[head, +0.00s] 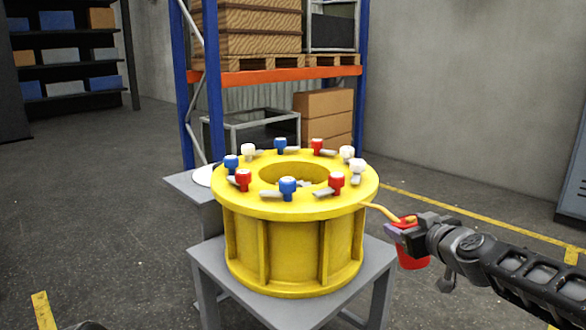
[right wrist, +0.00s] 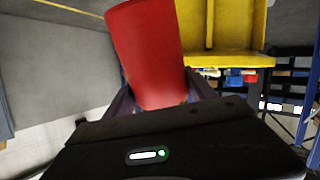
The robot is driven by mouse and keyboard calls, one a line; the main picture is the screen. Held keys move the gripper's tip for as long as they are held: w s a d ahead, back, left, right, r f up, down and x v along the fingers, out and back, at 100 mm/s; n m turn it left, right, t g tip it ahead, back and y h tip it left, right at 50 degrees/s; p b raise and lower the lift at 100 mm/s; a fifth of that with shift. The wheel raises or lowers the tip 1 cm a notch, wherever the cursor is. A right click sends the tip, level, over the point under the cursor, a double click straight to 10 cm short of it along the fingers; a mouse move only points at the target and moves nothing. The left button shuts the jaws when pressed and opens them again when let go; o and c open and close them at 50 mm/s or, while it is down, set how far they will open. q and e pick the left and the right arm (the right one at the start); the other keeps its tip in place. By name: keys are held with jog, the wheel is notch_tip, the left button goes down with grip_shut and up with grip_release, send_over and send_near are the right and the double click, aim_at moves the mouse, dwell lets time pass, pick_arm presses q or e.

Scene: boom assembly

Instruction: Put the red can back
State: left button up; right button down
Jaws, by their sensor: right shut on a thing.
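The red can (head: 412,258) hangs below my right gripper (head: 405,226) in the head view, off the floor and to the right of the yellow drum (head: 300,245). A thin yellow curved spout (head: 385,211) runs from the can's top toward the drum's rim; I cannot tell if it touches. In the right wrist view the red can (right wrist: 148,55) fills the space between the fingers of my right gripper (right wrist: 160,100), which is shut on it.
The drum stands on a grey table (head: 215,268) and carries several red, blue and white fittings around its top. A smaller grey stand (head: 190,188) with a white disc is behind left. A pallet rack (head: 280,75) stands behind. Floor at the right is open.

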jog(key=s+a+f+b, duration=0.2)
jog(key=f, duration=0.7)
jog(key=s+a+f+m+h+b, duration=0.1)
jog(key=s+a+f+b, duration=0.1)
jog(key=f, duration=0.8)
jog(key=s+a+f+h+b, duration=0.1)
jog(key=s+f, duration=0.3)
jog(key=f, duration=0.5)
jog(key=shift+a+f+m+b, duration=0.2)
jog(key=shift+a+m+b, duration=0.2)
jog(key=shift+a+b, duration=0.05)
jog(key=shift+w+r, duration=0.1)
jog(key=shift+r, duration=0.05)
jog(key=s+r+p, duration=0.2)
jog(key=r+p, duration=0.8)
jog(key=r, duration=0.1)
jog(key=s+r+p, duration=0.3)
jog(key=r+p, duration=0.8)
jog(key=r, duration=0.1)
jog(key=shift+s+r+p, duration=0.15)
jog(key=shift+p, duration=0.15)
